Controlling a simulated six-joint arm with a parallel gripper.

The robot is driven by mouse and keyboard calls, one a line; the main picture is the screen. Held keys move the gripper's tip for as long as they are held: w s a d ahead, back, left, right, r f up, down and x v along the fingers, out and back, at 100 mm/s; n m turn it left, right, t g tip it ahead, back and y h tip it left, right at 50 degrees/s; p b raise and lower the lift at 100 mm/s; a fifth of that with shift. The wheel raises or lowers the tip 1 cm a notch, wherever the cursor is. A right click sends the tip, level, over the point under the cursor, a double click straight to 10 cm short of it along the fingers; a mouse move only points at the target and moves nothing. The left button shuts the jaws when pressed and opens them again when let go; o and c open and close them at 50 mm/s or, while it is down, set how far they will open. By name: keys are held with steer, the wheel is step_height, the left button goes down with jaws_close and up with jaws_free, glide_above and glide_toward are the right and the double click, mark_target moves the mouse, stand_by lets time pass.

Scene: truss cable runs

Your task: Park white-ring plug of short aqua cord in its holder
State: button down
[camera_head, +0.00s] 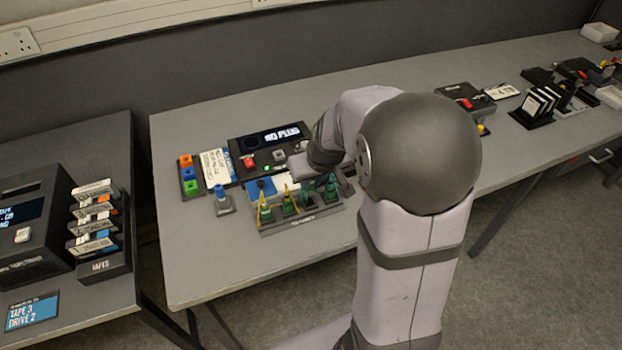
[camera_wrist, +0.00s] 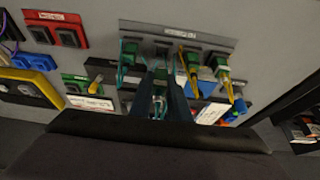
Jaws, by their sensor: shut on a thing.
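My gripper (camera_wrist: 160,68) points down at the plug holder rack (camera_wrist: 188,33), at a middle slot between green plugs in the wrist view. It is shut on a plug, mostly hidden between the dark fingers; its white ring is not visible. Aqua cord shows beside the fingers, and a green plug (camera_wrist: 131,47) with aqua cord sits in the slot to the left. I cannot tell whether the held plug is seated. In the head view the rack (camera_head: 303,222) stands near the table's front, and my arm hides the fingertips.
Two green plugs with yellow cords, a nearer one (camera_wrist: 191,57) and an outer one (camera_wrist: 222,66), stand right of my fingers. In the head view, a black panel (camera_head: 268,143) reading "NO PLUG" stands behind the rack. A small blue-topped block (camera_head: 223,200) stands left of it.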

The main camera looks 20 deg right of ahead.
steer(key=shift+f+b, duration=1.7)
steer(key=shift+f, duration=0.55)
steer(key=shift+f+b, duration=0.8)
steer(key=shift+b, duration=0.05)
stand_by(1.3)
steer(key=c, duration=1.6)
jaws_free()
steer(key=shift+r, duration=0.15)
steer(key=shift+r+p, duration=2.2)
steer(key=shift+r, duration=0.15)
steer(key=shift+r+p, duration=1.65)
steer(key=shift+r, duration=0.35)
